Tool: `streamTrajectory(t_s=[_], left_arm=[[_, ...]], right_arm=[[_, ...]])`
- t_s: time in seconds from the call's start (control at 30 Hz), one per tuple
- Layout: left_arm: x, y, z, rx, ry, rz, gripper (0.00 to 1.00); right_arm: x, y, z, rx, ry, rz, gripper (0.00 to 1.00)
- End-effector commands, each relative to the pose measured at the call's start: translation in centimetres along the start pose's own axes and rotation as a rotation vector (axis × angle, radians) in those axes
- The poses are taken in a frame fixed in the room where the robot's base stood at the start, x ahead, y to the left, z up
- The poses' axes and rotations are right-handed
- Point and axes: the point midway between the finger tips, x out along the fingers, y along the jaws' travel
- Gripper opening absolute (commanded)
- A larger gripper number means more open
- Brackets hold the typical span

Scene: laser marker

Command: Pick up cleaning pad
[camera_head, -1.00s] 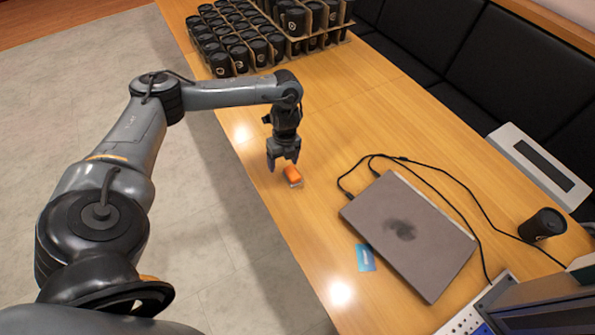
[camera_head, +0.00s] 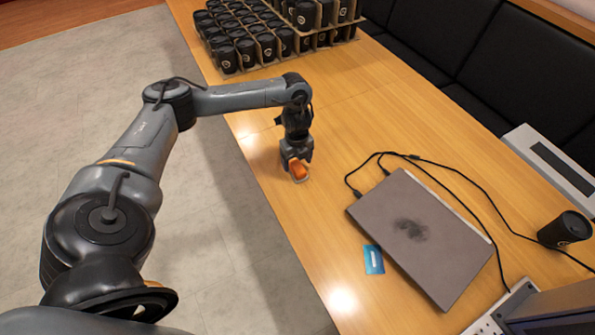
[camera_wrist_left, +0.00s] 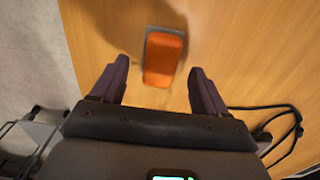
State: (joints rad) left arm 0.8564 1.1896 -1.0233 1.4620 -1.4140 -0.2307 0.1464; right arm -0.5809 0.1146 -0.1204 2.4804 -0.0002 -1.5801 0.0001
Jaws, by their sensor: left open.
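The cleaning pad (camera_head: 298,170) is a small orange block with a pale grey underside, lying on the wooden table. In the left wrist view the pad (camera_wrist_left: 163,58) lies between and slightly beyond the two fingertips, apart from both. My left gripper (camera_head: 297,160) is right above the pad in the head view, pointing down. In the left wrist view my left gripper (camera_wrist_left: 160,72) is open, with nothing held. My right gripper is not in view.
A closed grey laptop (camera_head: 420,238) with a dark smudge lies to the right, with black cables (camera_head: 440,180) beyond it. A blue card (camera_head: 374,259) lies beside it. A crate of black cups (camera_head: 255,35) stands at the far end. A black cup (camera_head: 565,229) stands at right.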

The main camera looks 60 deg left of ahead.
Motion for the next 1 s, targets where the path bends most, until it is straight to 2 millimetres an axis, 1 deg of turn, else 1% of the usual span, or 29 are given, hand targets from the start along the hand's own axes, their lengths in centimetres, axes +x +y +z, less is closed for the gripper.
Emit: streamTrajectory(t_s=[0.03,0.2,0.3,0.5,0.53,0.8,0.87,1.0], left_arm=[[1.0,-0.1,-0.1,0.000,0.001,0.002,0.74],[3.1,-0.1,-0.2,-0.001,0.000,0.002,0.74],[3.6,-0.1,-0.1,-0.001,0.000,0.001,0.74],[3.6,-0.1,-0.1,0.000,0.000,0.001,0.74],[3.6,-0.1,-0.1,0.000,0.000,0.001,0.73],[3.6,-0.1,-0.2,0.000,0.000,0.001,0.32],[3.6,-0.1,-0.2,0.000,0.000,0.001,0.23],[3.6,-0.1,-0.2,0.000,0.000,0.000,0.22]], right_arm=[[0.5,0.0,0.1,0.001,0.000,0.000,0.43],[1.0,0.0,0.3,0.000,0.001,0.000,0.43],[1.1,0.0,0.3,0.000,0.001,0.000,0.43],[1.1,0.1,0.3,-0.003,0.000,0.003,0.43],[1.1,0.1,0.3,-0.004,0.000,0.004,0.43],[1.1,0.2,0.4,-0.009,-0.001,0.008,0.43],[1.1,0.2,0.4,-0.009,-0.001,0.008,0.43],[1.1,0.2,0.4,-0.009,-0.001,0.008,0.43]])
